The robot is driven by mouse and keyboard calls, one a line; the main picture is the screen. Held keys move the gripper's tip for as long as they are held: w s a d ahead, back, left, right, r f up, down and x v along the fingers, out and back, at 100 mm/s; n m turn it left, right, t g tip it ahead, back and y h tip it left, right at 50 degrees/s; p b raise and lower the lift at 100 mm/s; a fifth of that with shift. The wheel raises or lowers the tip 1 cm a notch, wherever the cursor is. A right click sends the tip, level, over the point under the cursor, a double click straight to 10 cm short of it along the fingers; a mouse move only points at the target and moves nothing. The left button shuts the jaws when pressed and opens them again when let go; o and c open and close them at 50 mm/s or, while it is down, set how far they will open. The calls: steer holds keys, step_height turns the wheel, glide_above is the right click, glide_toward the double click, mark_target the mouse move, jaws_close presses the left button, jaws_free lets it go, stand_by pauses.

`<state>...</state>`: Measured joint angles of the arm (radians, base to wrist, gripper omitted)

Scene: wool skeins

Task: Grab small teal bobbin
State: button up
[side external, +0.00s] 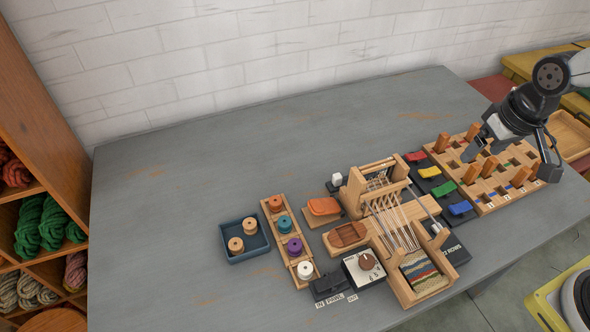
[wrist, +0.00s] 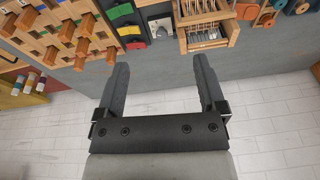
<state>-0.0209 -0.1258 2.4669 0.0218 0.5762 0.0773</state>
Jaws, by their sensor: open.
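The small teal bobbin (side external: 286,223) stands in the long wooden rack (side external: 297,259), between an orange bobbin (side external: 275,203) and a purple bobbin (side external: 294,247), with a white bobbin (side external: 305,269) at the near end. My gripper (side external: 515,160) is open and empty, far to the right of the teal bobbin, over the wooden peg board. In the wrist view my two fingers (wrist: 162,78) are spread apart with nothing between them. I cannot make out the teal bobbin for certain in the wrist view.
A blue tray (side external: 262,254) with two tan bobbins stands left of the rack. A small loom (side external: 380,222), shuttles and a dial box (side external: 363,267) stand right of it. The peg board (side external: 496,203) has upright pegs. The table's left side is clear.

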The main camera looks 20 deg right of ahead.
steer(key=w+a+r+m+y, duration=0.1)
steer(key=w+a+m, duration=0.3)
steer(key=w+a, duration=0.15)
steer(key=m+g+y, duration=0.3)
steer(key=m, duration=0.9)
glide_above(286, 221)
steer(key=d, duration=0.2)
steer(key=shift+w+f, duration=0.15)
steer(key=shift+f, duration=5.4)
steer(key=shift+w+f, duration=0.1)
steer(key=shift+f, duration=5.45)
steer(key=shift+f, duration=0.15)
steer(key=shift+x, duration=2.45)
